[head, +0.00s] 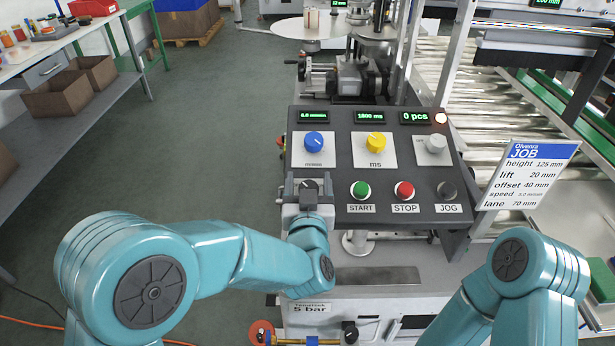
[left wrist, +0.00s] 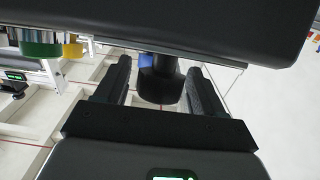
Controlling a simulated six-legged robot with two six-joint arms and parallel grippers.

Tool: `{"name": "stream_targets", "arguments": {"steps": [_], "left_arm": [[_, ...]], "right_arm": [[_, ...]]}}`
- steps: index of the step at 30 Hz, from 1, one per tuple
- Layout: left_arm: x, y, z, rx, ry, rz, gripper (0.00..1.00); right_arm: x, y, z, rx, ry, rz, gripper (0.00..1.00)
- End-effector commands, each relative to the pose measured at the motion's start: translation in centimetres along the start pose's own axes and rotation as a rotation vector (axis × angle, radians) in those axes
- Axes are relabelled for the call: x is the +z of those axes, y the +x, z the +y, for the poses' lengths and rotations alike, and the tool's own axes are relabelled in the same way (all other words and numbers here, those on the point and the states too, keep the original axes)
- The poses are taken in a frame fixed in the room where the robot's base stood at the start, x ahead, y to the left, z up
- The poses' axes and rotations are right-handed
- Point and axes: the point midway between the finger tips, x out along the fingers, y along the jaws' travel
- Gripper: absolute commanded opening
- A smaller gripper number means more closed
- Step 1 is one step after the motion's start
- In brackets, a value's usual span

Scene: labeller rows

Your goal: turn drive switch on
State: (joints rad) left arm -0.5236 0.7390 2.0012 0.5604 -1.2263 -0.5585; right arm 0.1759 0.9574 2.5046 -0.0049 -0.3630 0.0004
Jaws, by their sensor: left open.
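The control panel (head: 330,160) is dark and sloped, with knobs and buttons. A black rotary knob (head: 309,187) at its lower left, likely the drive switch, has its label hidden by my gripper. My left gripper (head: 308,190) is open at this knob, with a finger on each side. The left wrist view shows the dark knob (left wrist: 158,85) between the two open fingers (left wrist: 155,88), with visible gaps beside it. I cannot tell the knob's setting. My right arm shows at the lower right of the head view, but its gripper is out of view.
The panel also carries a blue knob (head: 314,140), a yellow knob (head: 376,141), a grey knob (head: 436,144), and green START (head: 361,190), red STOP (head: 404,190) and black JOG (head: 447,190) buttons. A JOB card (head: 528,175) stands at the right. The counter reads 0 pcs.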

Motion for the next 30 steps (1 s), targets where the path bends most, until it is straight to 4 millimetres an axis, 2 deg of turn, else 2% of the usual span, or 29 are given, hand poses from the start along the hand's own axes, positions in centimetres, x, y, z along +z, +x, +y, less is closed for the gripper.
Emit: {"name": "stream_targets", "arguments": {"steps": [12,13,17,18,25,30], "left_arm": [[0.0,-0.4,0.2,0.000,0.000,0.000,0.69],[0.0,-0.4,0.2,0.000,0.000,0.000,0.65],[0.0,-0.3,0.1,0.000,0.000,-0.001,0.23],[0.0,-0.3,0.1,0.000,0.000,-0.001,0.17],[0.1,-0.1,0.1,0.011,0.004,-0.001,0.18],[0.3,-0.1,0.1,0.062,0.023,0.000,0.17]], "right_arm": [[0.0,0.0,0.0,0.000,0.000,0.000,0.43],[0.0,0.0,0.0,0.000,0.000,0.000,0.43],[0.0,0.0,0.0,0.000,0.000,0.000,0.43],[0.0,0.0,0.0,0.000,0.000,0.000,0.43],[0.0,0.2,0.1,0.000,0.000,0.000,0.43],[0.0,1.1,0.4,0.000,0.000,0.000,0.43]]}}
